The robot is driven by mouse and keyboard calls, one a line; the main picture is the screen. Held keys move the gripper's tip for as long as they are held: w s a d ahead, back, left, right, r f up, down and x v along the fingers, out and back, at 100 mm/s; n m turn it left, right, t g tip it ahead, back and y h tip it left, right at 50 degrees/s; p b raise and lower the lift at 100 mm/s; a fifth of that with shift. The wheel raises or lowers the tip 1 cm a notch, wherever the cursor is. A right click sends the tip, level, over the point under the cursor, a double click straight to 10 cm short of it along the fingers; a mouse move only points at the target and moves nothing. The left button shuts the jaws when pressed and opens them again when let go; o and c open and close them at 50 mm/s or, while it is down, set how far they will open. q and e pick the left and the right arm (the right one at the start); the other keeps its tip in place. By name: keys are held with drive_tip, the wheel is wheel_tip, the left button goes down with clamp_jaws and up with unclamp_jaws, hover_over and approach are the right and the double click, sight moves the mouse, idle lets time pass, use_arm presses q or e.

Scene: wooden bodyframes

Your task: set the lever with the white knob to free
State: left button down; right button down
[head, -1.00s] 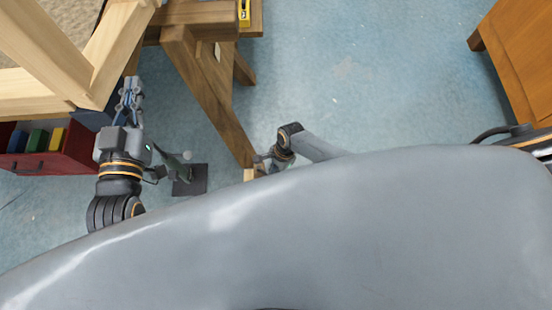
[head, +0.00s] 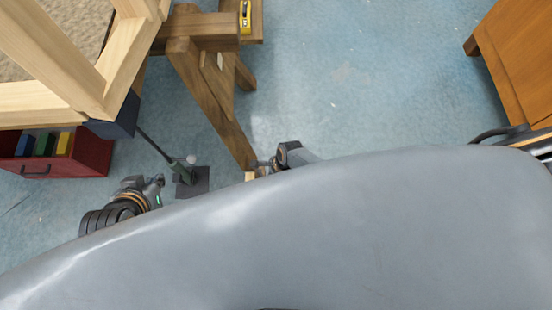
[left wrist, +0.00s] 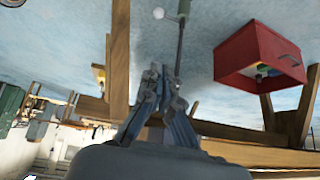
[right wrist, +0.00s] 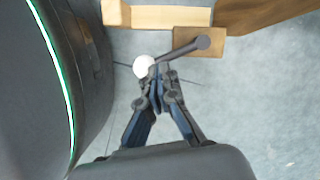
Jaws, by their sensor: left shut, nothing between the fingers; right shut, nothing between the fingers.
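In the right wrist view a white knob (right wrist: 144,66) sits at the end of a short dark lever (right wrist: 185,51) beside a wooden block (right wrist: 200,42). My right gripper (right wrist: 160,72) is shut and empty, its tips close to the knob; I cannot tell whether they touch. In the head view this gripper (head: 266,167) is small beside the trestle leg and the lever is hard to make out. Another pale knob (head: 191,159) shows above a dark floor plate (head: 192,183); the left wrist view shows a pale knob (left wrist: 158,12) too. My left gripper (head: 157,182) is shut, empty, left of that plate.
A wooden trestle (head: 211,95) stands at upper centre, with a pale wooden frame (head: 60,55) to its left. A red drawer box (head: 90,155) is at the left. A thin dark rod (head: 152,142) runs to the floor plate. Blue floor is open right of the trestle.

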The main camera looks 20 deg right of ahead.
drive_tip(key=shift+s+a+m+p, duration=0.45)
drive_tip(key=shift+a+m+p, duration=0.15)
drive_tip(key=shift+m, duration=0.4)
drive_tip(key=shift+a+t, duration=0.1)
drive_tip(key=shift+t, duration=0.2)
use_arm(q)
drive_tip(key=s+a+f+g, duration=0.1)
drive_tip(key=s+a+g, duration=0.1)
drive_tip(key=s, duration=0.4)
drive_tip(key=shift+s+a+g+y, duration=0.35)
drive_tip(key=shift+g+y, duration=0.05)
drive_tip(key=shift+g, duration=0.4)
use_arm(e)
drive_tip(key=shift+a+f+m, duration=0.1)
drive_tip(key=shift+a+m, duration=0.2)
drive_tip(key=shift+m, duration=0.5)
use_arm(q)
drive_tip(key=shift+p, duration=0.3)
